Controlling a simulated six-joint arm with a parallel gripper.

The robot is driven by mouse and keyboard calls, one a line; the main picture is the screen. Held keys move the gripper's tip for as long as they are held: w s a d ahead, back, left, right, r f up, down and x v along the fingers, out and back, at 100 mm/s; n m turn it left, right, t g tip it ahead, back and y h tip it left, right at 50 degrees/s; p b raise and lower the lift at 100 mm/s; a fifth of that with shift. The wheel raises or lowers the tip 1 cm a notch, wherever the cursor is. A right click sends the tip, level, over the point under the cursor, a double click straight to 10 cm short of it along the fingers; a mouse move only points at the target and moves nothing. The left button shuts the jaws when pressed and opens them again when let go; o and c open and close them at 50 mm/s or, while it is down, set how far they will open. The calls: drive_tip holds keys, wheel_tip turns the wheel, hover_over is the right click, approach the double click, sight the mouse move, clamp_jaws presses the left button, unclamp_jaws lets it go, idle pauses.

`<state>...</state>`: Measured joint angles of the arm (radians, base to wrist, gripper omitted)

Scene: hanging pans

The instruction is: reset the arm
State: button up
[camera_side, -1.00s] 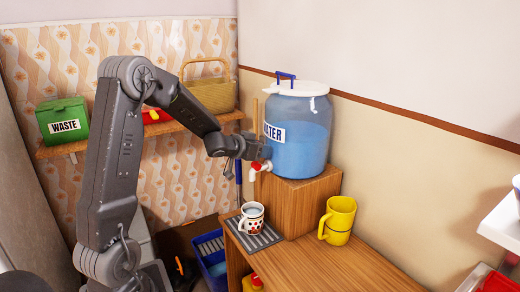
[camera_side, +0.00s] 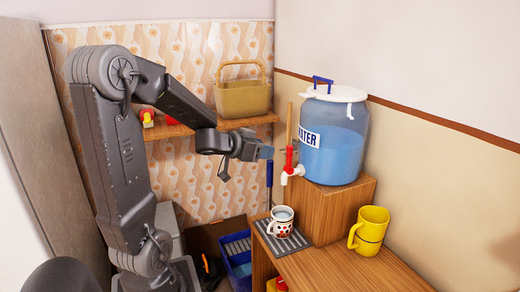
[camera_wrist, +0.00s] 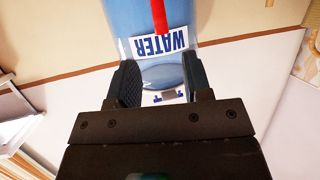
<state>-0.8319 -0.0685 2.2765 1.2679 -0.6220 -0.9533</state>
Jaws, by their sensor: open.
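My gripper (camera_side: 264,152) is in the air to the left of the water tap, apart from it in the side view. Its two jaws (camera_wrist: 160,82) are open with nothing between them in the wrist view. The tap (camera_side: 293,171) is white with a red handle (camera_side: 289,155) that stands upright. The tap is on the front of a blue water dispenser (camera_side: 333,140) with a white lid. The dispenser also shows upside down ahead of the jaws in the wrist view (camera_wrist: 150,15), with its WATER label and the red handle (camera_wrist: 158,14).
The dispenser stands on a wooden block (camera_side: 345,207). A patterned mug (camera_side: 280,228) with pale contents stands on a grey striped mat (camera_side: 265,240) below the tap. A yellow mug (camera_side: 371,232) is on the counter (camera_side: 345,272) to the right. A basket (camera_side: 243,97) sits on the wall shelf.

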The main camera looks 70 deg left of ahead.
drive_tip(key=shift+s+d+r, duration=0.1)
drive_tip(key=shift+s, duration=0.15)
idle(0.3)
drive_tip(key=s+d+r+n+g+y, duration=0.1)
drive_tip(key=d+r+g+y, duration=0.25)
drive_tip(key=d, duration=0.65)
drive_tip(key=s+d+f+m+g+h, duration=0.2)
drive_tip(key=s+d+h, duration=0.4)
drive_tip(key=s+d, duration=0.6)
drive_tip(key=d+m+g, duration=0.1)
drive_tip(key=d+g, duration=0.1)
drive_tip(key=d, duration=0.1)
drive_tip(key=shift+d+g, duration=0.3)
drive_tip(key=shift+g, duration=0.05)
